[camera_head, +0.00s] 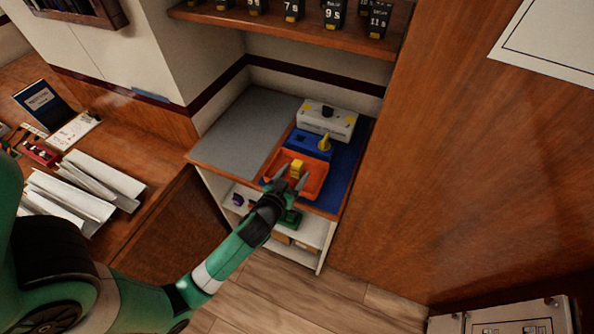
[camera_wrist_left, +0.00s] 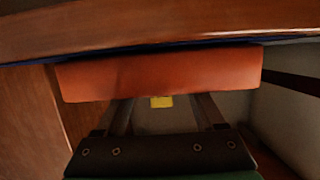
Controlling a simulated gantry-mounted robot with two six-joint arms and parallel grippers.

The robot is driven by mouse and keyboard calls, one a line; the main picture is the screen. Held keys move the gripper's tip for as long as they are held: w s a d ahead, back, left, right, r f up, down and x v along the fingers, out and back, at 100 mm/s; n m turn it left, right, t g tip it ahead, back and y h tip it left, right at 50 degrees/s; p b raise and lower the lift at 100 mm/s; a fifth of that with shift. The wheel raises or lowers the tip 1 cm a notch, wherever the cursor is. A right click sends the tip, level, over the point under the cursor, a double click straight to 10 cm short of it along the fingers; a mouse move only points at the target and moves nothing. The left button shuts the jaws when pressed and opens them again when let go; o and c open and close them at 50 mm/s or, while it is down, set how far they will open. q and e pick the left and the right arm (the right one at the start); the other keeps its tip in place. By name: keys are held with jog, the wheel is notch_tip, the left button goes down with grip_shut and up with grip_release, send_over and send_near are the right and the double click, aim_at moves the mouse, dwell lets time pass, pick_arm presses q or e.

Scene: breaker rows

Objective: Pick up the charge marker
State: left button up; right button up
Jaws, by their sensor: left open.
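A small yellow block, which looks like the charge marker (camera_head: 296,166), stands in an orange tray (camera_head: 314,187) on the counter in the head view. My left gripper (camera_head: 292,177) is open at the near side of the tray, with one finger to each side of the block. In the left wrist view, the orange tray wall (camera_wrist_left: 160,75) hides the fingertips. A bit of yellow marker (camera_wrist_left: 162,101) shows below the wall, between the fingers. I cannot tell whether the fingers touch it. My right gripper is not in view.
Behind the tray are a blue box (camera_head: 303,142) with a yellow handle (camera_head: 324,143) and a pale box with a black knob (camera_head: 327,121). Grey counter (camera_head: 240,130) to the left is clear. A wooden panel (camera_head: 480,170) stands to the right, a shelf (camera_head: 300,32) above.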

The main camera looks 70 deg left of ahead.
aim_at(297, 164)
pick_arm(q)
jog(key=shift+x, duration=1.05)
grip_shut()
jog(key=shift+r, duration=0.15)
jog(key=shift+r, duration=0.3)
notch_tip(297, 164, up, 3)
jog(key=shift+f+p, duration=0.2)
jog(key=shift+p, duration=0.35)
jog(key=s+d+r+p, duration=0.3)
jog(key=s+d+r, duration=0.4)
jog(key=s, duration=0.5)
notch_tip(297, 164, up, 3)
jog(key=shift+f, duration=0.25)
